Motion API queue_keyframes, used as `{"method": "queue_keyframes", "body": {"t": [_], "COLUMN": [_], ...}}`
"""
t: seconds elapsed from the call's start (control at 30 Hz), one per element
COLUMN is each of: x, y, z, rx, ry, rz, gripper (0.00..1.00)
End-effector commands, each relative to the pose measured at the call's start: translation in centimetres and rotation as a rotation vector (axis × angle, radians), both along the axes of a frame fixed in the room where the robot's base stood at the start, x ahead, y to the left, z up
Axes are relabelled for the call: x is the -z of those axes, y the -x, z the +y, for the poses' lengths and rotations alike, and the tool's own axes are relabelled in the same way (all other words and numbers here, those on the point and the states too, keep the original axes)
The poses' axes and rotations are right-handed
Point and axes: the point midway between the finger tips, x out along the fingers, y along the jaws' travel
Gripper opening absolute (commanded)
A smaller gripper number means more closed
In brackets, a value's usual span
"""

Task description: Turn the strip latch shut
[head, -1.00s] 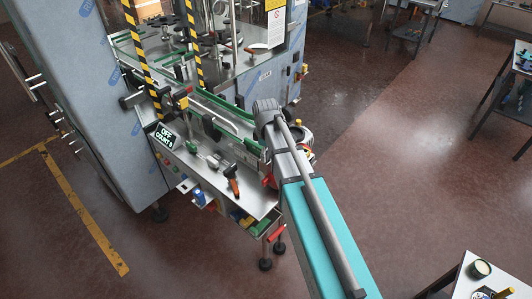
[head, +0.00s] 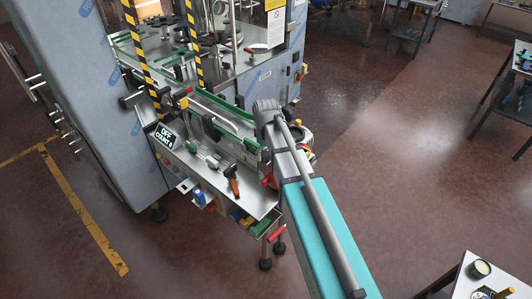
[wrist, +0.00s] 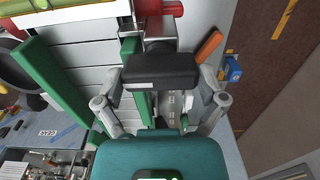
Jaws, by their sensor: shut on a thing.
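In the wrist view a black bar-shaped handle (wrist: 160,70), which looks like the strip latch, lies crosswise between the two grey fingers of my gripper (wrist: 161,88). The fingers are shut on it, one at each end. A grey metal bracket (wrist: 160,28) stands just beyond the handle, beside a green rail end. How far the latch is turned cannot be told. In the head view my arm reaches to the near right end of the machine, and it hides the latch and my fingertips.
A green guide rail (wrist: 55,85) runs left of my gripper. In the head view, the machine's front shelf (head: 240,203) holds several handles. Open floor (head: 400,170) lies to the right.

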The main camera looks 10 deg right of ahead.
Motion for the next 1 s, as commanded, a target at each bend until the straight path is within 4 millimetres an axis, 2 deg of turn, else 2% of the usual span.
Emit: {"method": "queue_keyframes", "body": {"t": [0.13,0.17,0.2,0.73,1.0], "x": [0.0,0.0,0.0,0.0,0.0], "y": [-0.03,-0.04,-0.04,-0.01,-0.01], "z": [0.01,0.0,0.0,-0.02,-0.02], "rx": [0.003,0.003,0.003,-0.011,-0.102], "ry": [-0.001,-0.001,-0.001,0.0,0.0], "rz": [-0.001,-0.001,-0.001,0.0,0.0], "gripper": [0.42,0.94,1.0,1.0,1.0]}}
